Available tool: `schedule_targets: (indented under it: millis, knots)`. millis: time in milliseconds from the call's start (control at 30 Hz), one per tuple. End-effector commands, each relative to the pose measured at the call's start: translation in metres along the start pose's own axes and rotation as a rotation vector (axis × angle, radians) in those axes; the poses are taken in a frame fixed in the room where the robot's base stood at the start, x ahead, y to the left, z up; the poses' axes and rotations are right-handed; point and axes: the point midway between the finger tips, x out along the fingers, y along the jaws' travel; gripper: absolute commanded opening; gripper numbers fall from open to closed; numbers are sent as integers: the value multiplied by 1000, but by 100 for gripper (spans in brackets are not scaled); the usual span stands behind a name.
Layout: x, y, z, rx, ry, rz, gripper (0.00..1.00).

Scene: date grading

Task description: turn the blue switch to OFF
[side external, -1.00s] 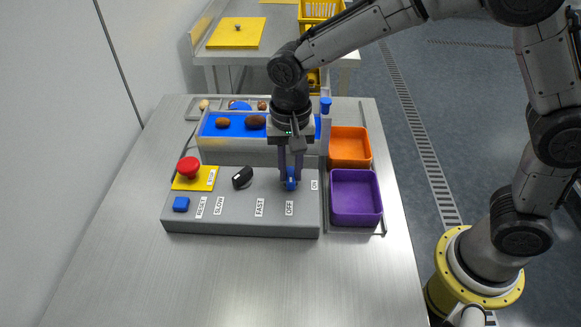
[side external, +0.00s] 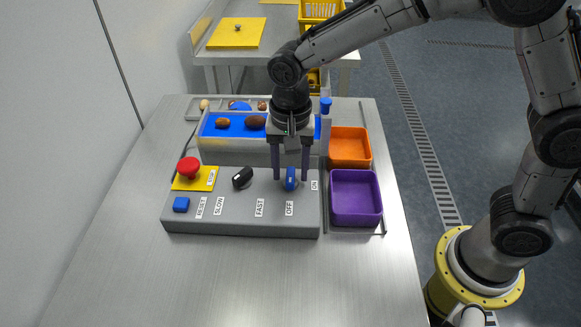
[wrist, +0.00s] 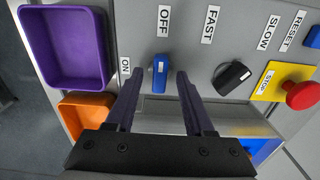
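The blue switch (side external: 291,177) is a knob at the right end of the grey control panel (side external: 240,222). In the wrist view the switch (wrist: 160,73) lies lengthwise in line with the OFF label (wrist: 163,21), with its pale mark on that side. The ON label (wrist: 125,67) is off to its left there. My gripper (side external: 291,180) is open, with one finger on each side of the switch. In the wrist view a gap shows between the switch and each finger.
A black knob (side external: 242,177), a red stop button (side external: 189,167) and a blue button (side external: 181,204) are on the same panel. Purple (side external: 355,220) and orange (side external: 350,162) trays stand to the right. A blue-floored tray (side external: 212,131) with dates is behind.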

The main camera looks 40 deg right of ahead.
Motion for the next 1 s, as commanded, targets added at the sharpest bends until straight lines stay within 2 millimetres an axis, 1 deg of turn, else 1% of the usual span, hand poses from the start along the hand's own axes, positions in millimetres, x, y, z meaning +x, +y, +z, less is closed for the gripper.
schedule_targets:
  millis: [233, 367, 467, 800, 900, 1000]
  knots:
    - [0, 0, 0, -1, -1, 1, 52]
    - [-8, -1, 0, -1, 0, -2, 52]
    - [-23, -1, 0, -1, 1, -4, 52]
    - [-96, -1, 0, 0, 1, -4, 52]
    - [-113, 0, 0, 0, 1, -3, 52]
    - [-126, -1, 0, 0, 0, -1, 52]
